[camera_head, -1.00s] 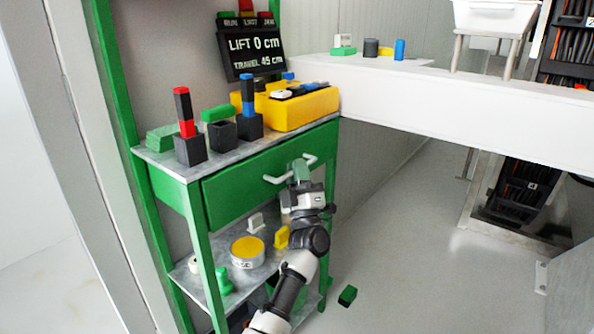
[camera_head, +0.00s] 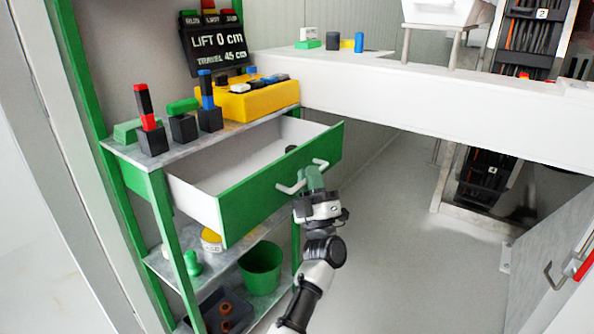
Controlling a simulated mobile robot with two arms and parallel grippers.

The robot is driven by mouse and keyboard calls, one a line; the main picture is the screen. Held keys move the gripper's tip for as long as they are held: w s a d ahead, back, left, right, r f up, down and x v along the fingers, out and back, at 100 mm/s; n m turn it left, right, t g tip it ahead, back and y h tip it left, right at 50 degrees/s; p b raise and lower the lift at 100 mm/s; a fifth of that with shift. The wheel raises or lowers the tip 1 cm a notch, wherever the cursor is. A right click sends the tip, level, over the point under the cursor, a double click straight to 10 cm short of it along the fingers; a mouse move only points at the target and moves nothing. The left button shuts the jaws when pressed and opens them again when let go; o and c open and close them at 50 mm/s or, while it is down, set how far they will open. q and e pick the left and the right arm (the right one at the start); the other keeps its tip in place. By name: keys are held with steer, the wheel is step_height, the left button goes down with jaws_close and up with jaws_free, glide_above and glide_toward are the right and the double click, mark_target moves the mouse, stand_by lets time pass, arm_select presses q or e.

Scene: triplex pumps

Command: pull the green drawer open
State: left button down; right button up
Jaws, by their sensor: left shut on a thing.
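The green drawer (camera_head: 260,192) stands pulled well out of the green workbench frame, and its white inside shows. A small dark object (camera_head: 291,149) lies in it near the right back. A white bar handle (camera_head: 291,188) is on the drawer's front. The fingers hide part of the handle. My right gripper is not in view.
The bench top holds a yellow box (camera_head: 255,103), tools in black holders (camera_head: 184,128) and a sign (camera_head: 213,45). The lower shelf holds a green bucket (camera_head: 262,268). A white beam (camera_head: 400,95) runs behind on the right. The floor right of the drawer is clear.

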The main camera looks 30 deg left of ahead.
arm_select(q)
steer(key=shift+d+f, duration=0.1)
steer(key=shift+d, duration=0.35)
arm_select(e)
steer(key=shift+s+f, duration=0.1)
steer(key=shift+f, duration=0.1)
arm_select(q)
steer(key=c, duration=1.5)
jaws_free()
steer(key=shift+o, duration=0.2)
steer(key=v, duration=1.1)
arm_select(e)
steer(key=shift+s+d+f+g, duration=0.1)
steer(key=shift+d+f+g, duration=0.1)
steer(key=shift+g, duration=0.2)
arm_select(q)
steer(key=shift+m+t+h, duration=0.3)
steer(key=shift+h, duration=0.1)
